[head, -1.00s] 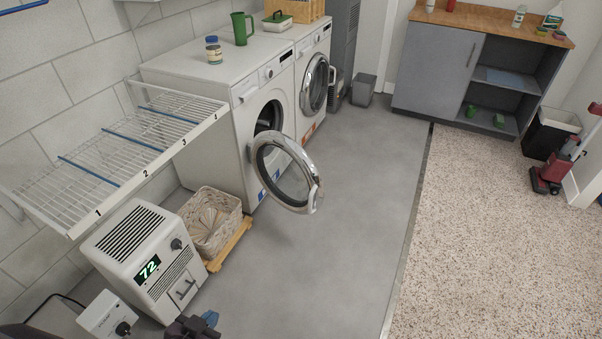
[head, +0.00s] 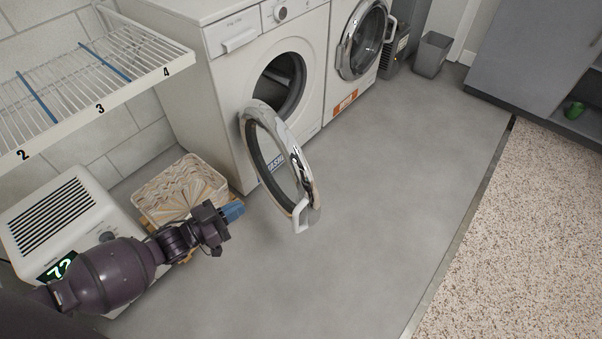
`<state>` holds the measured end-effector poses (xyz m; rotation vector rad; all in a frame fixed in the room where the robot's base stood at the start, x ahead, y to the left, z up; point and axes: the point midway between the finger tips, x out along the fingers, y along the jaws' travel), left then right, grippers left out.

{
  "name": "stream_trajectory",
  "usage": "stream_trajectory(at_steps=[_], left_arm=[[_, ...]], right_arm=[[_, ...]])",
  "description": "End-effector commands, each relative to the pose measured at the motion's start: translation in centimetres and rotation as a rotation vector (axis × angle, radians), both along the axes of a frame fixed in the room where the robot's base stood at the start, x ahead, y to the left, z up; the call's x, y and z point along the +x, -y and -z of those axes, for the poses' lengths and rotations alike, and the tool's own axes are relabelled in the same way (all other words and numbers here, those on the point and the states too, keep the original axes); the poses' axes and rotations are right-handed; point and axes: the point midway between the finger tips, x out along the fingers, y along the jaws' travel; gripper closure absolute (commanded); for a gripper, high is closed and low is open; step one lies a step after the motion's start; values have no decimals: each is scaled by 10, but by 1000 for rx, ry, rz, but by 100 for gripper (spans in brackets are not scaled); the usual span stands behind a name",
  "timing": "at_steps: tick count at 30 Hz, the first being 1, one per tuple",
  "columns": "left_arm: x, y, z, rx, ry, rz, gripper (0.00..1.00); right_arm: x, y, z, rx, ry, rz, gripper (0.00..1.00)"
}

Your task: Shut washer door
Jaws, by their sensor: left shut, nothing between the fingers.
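The washer (head: 225,80) is the nearer white front-loading machine against the left wall. Its round door (head: 283,165), glass with a chrome rim and a white handle at its lower right, stands wide open, swung out over the floor. The dark drum opening (head: 281,84) shows behind it. My left gripper (head: 236,211), with blue fingertips, is shut and empty. In the picture it lies left of the door's lower part, near the basket, with a gap to the door. My right gripper is not in view.
A wicker basket (head: 180,188) sits beside the washer. A dehumidifier (head: 60,225) stands at the left, and a numbered wire rack (head: 88,85) is above. A second machine (head: 345,85) with its own round door stands beyond. The grey floor (head: 400,190) to the right is clear.

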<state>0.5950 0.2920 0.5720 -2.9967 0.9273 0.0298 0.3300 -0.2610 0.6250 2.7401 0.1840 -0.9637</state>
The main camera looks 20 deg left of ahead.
Motion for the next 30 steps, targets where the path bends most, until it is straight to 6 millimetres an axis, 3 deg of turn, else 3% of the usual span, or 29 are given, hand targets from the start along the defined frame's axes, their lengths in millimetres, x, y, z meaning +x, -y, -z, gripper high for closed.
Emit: stream_trajectory(at_steps=[1,8,30], left_arm=[[3,-2,7,-2,0,11,100],[20,4,3,-13,16,24,100],[112,72,6,-11,12,23,100]], right_arm=[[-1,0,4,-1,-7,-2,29],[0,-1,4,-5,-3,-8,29],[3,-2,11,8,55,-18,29]])
